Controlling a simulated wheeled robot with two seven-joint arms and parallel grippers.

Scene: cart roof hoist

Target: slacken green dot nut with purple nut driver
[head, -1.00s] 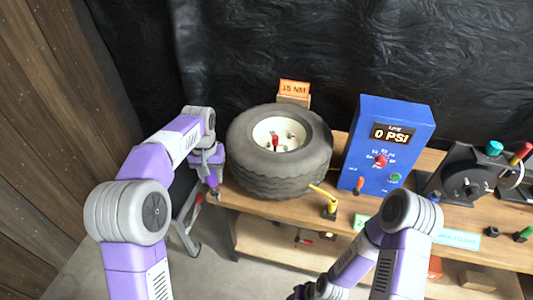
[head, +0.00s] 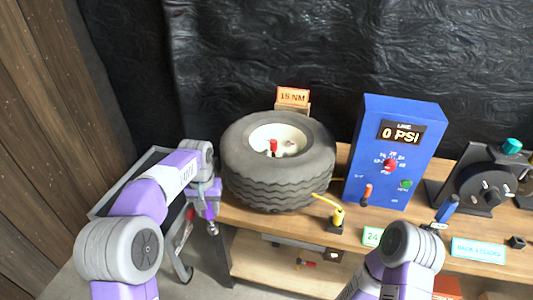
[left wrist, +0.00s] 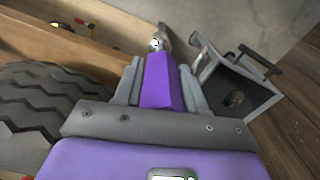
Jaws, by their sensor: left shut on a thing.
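My left gripper (head: 208,190) is shut on the purple nut driver (head: 210,207), off the bench's left end and left of the tire. In the left wrist view the driver's purple handle (left wrist: 160,85) sits between the grey fingers, with its metal socket end (left wrist: 158,42) pointing away. The wheel (head: 262,180) lies flat on the bench, its pale hub (head: 290,137) facing up. A red-topped piece (head: 273,147) stands in the hub. Small nuts in the hub are too small to tell apart, and no green dot shows. My right gripper is out of view.
The blue 0 PSI box (head: 385,185) stands right of the wheel, and a yellow-hosed fitting (head: 337,218) sits before it. A 15 NM sign (head: 293,97) is behind the wheel. A grey cart (head: 125,185) stands left of the bench. Small tools lie on the lower shelf (head: 270,263).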

